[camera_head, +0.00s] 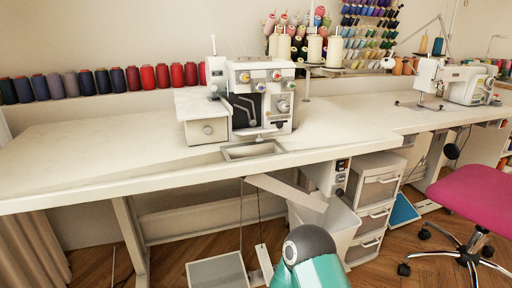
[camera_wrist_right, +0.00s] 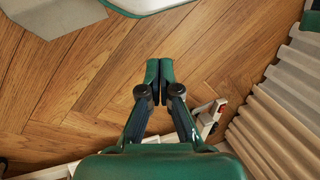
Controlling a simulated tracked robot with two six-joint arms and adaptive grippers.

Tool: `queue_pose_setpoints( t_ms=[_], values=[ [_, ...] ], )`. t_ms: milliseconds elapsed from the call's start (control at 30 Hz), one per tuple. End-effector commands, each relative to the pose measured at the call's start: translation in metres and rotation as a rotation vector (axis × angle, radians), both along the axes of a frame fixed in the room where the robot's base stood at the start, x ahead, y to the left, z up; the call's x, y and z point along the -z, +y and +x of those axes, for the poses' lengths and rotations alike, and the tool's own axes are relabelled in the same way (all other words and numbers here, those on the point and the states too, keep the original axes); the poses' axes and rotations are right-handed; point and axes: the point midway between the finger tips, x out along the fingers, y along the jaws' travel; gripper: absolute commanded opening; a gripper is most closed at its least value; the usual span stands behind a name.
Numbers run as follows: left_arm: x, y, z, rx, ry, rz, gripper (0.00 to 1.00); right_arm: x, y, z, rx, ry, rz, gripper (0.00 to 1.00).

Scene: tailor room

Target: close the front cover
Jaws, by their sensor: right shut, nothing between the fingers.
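A white overlock sewing machine (camera_head: 272,92) with coloured dials stands on the long white table (camera_head: 110,150) in the head view. A dark opening with metal parts inside shows in its front, so its front looks uncovered. The cover itself is too small to make out clearly. My right gripper (camera_wrist_right: 158,78) shows in the right wrist view, with its green-tipped fingers together and empty, above the wooden floor. The machine is not in that view. My left gripper is in neither view.
A rectangular cutout (camera_head: 252,150) lies in the table in front of the machine. A drawer unit (camera_head: 374,190) and a foot pedal (camera_head: 217,271) are below. A pink chair (camera_head: 474,196) stands at the right. The table's left part is clear.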

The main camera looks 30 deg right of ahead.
Motion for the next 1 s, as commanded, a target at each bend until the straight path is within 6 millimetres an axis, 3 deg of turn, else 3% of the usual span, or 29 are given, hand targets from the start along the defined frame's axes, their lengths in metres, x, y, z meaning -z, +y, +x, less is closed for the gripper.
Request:
queue_pose_setpoints(
  t_ms=[367, 467, 567, 667, 767, 900, 1000],
  values=[
    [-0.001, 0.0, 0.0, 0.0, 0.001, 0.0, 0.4, -0.003, -0.002, 0.004, 0.02, -0.005, -0.002, 0.0],
    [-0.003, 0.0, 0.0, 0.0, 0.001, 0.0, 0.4, -0.014, -0.007, 0.022, 0.114, -0.025, -0.009, 0.0],
    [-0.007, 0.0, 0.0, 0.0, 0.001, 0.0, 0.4, -0.04, -0.021, 0.056, 0.31, -0.065, -0.011, 0.0],
    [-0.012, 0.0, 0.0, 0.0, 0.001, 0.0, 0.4, -0.086, -0.044, 0.105, 0.612, -0.131, 0.025, 0.0],
    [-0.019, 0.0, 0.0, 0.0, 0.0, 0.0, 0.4, -0.155, -0.075, 0.155, 0.992, -0.209, 0.14, 0.0],
    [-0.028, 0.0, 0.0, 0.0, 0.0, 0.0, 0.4, -0.277, -0.121, 0.205, 1.534, -0.295, 0.474, 0.0],
    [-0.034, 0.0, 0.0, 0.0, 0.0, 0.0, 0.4, -0.368, -0.152, 0.218, 1.844, -0.306, 0.81, 0.0]
  ],
)
